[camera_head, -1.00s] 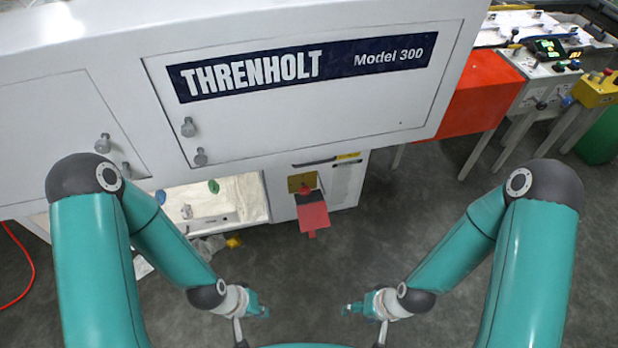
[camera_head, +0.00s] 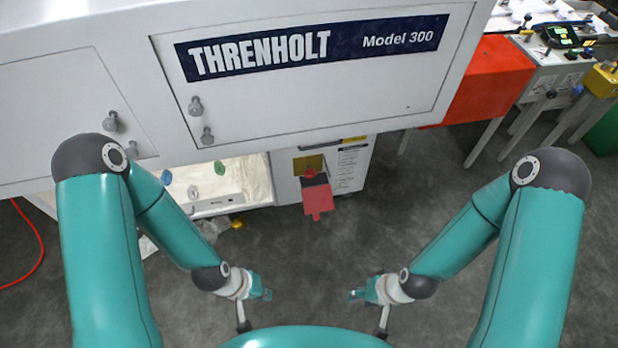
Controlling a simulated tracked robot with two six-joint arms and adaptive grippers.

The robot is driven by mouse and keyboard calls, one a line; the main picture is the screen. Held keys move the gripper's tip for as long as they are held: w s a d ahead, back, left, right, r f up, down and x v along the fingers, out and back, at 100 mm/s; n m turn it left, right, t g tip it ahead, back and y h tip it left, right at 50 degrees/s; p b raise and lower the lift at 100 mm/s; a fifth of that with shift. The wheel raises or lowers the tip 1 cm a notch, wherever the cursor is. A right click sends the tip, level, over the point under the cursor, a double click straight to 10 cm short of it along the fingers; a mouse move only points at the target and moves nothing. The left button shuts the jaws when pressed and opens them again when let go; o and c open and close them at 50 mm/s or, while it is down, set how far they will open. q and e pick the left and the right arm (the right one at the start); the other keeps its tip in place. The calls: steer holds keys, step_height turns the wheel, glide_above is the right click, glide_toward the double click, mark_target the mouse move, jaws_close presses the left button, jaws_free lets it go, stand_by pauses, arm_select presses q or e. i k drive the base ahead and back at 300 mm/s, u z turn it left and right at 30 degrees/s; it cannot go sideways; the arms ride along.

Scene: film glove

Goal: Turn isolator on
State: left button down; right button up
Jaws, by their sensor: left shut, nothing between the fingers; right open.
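The isolator is a red knob (camera_head: 310,173) on a yellow plate (camera_head: 314,162), set in the lower front of the white Threnholt machine (camera_head: 285,190). A red flap (camera_head: 318,200) hangs open below the knob and tilts outward. My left gripper (camera_head: 266,294) is shut and empty, low over the floor, nearer to me than the flap and to its left. My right gripper (camera_head: 354,294) is open and empty, low and to the right of the flap. Both are well apart from the isolator. The knob's exact setting is too small to tell.
The machine's upper cabinet (camera_head: 330,105) juts out above the isolator. A lit open bay (camera_head: 238,182) lies left of it. An orange-red box (camera_head: 490,80) and control panels (camera_head: 545,65) stand at right. A red cable (camera_head: 40,250) lies at left. The floor (camera_head: 310,265) ahead is clear.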

mark_target(309, 173)
steer(key=k, duration=1.05)
steer(key=u, duration=1)
steer(key=i, duration=1.95)
steer(key=z, duration=0.65)
